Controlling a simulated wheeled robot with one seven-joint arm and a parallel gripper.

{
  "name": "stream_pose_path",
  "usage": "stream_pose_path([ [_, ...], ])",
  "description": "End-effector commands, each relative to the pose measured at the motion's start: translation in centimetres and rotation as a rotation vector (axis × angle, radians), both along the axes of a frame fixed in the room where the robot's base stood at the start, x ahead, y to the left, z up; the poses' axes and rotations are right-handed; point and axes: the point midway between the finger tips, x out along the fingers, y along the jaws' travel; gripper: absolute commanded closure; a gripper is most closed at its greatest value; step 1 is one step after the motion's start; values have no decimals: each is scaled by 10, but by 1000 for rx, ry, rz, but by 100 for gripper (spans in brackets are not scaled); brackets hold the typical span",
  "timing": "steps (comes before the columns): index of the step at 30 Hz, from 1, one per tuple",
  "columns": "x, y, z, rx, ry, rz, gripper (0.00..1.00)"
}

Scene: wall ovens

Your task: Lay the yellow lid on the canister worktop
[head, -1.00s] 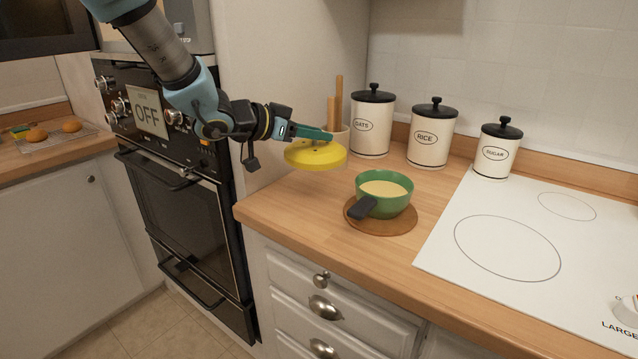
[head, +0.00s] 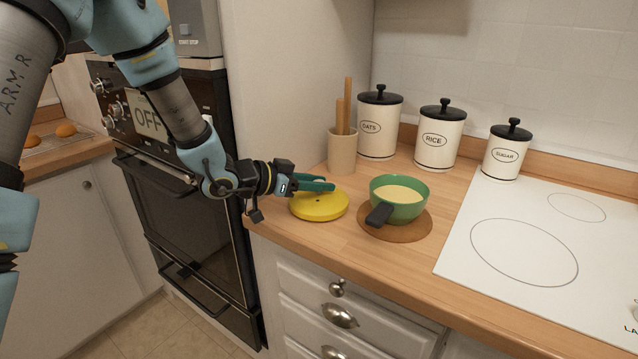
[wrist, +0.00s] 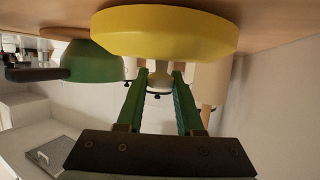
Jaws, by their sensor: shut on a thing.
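The yellow lid (head: 319,207) is a round flat disc at the left end of the wooden canister worktop (head: 345,240), left of the green pan. My gripper (head: 318,184) is just above it, with its green fingers shut on the lid's top. In the wrist view, which is upside down, the lid (wrist: 165,32) is at the top against the wood, and my fingers (wrist: 160,76) reach to its middle. The lid looks level and at the worktop surface; I see no clear gap beneath it. The grip point is partly hidden.
The green pan (head: 413,207) of pale yellow food sits on a round brown board (head: 419,229), its dark handle towards the lid. A utensil pot (head: 341,156) and canisters (head: 379,129) stand behind. A white hob (head: 597,262) lies right. The front worktop is clear.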

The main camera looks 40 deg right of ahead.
Motion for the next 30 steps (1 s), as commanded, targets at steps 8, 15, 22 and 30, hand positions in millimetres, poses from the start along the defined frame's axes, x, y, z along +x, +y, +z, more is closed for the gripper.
stream_pose_path([
  [8,0,0,-4,0,-2,0,100],
  [15,0,0,-7,0,-2,-1,56],
  [22,0,0,-7,0,-1,0,34],
  [30,0,0,-3,0,-2,-1,34],
])
